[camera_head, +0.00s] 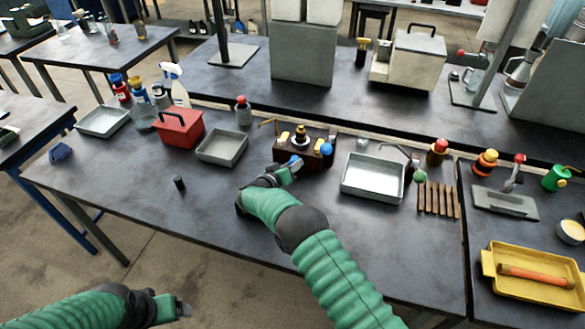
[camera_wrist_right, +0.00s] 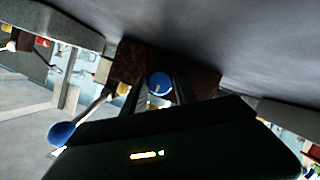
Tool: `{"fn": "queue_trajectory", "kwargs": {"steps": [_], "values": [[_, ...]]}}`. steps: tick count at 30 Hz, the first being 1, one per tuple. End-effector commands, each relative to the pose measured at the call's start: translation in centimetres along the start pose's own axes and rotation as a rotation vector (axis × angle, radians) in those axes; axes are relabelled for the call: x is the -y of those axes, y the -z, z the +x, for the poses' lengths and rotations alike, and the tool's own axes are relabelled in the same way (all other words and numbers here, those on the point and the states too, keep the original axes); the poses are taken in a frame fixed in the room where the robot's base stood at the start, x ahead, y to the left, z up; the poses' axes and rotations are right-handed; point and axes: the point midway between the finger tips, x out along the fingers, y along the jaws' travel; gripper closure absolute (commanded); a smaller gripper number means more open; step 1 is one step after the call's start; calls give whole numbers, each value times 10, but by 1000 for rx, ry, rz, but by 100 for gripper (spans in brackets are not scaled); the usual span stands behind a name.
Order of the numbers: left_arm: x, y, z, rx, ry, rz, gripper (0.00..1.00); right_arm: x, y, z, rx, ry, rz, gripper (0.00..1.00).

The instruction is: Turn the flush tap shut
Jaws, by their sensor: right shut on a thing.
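A brown block (camera_head: 313,151) with several fittings stands at the middle of the bench. A round blue knob with a pale line across it, which looks like the flush tap (camera_wrist_right: 159,84), sits on its front face. My right gripper (camera_head: 292,164) is at that face and mostly hides the knob in the head view. In the right wrist view its fingers are closed around the knob. A lever with a blue ball (camera_head: 326,149) sticks out beside it; it also shows in the wrist view (camera_wrist_right: 62,132). My left gripper (camera_head: 178,308) is low at the left, away from the bench; its jaws are unclear.
A grey tray (camera_head: 221,160) and a red box (camera_head: 181,136) stand left of the block. A metal tray (camera_head: 373,197) and a rod with a green ball (camera_head: 420,177) are close on its right. A small dark cylinder (camera_head: 179,183) stands on otherwise clear bench at front left.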

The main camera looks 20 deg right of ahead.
Motion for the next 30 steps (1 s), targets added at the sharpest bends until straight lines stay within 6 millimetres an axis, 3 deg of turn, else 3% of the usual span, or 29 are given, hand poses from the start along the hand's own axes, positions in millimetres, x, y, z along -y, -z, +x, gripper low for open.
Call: {"fn": "queue_trajectory", "kwargs": {"steps": [15, 16, 20, 21, 30], "values": [[0, 0, 2, 0, 0, 0, 20, 4, -1, -2, 1, -1, -24, 100], [0, 0, 2, 0, 0, 0, 20, 4, -1, -2, 1, -1, -24, 65], [0, 0, 2, 0, 0, 0, 20, 3, -1, -1, 0, -3, -23, 48], [0, 0, 2, 0, 0, 0, 20, 2, -1, -1, 0, -3, -23, 44], [0, 0, 2, 0, 0, 0, 20, 0, 2, -1, -2, -6, -20, 44]]}}
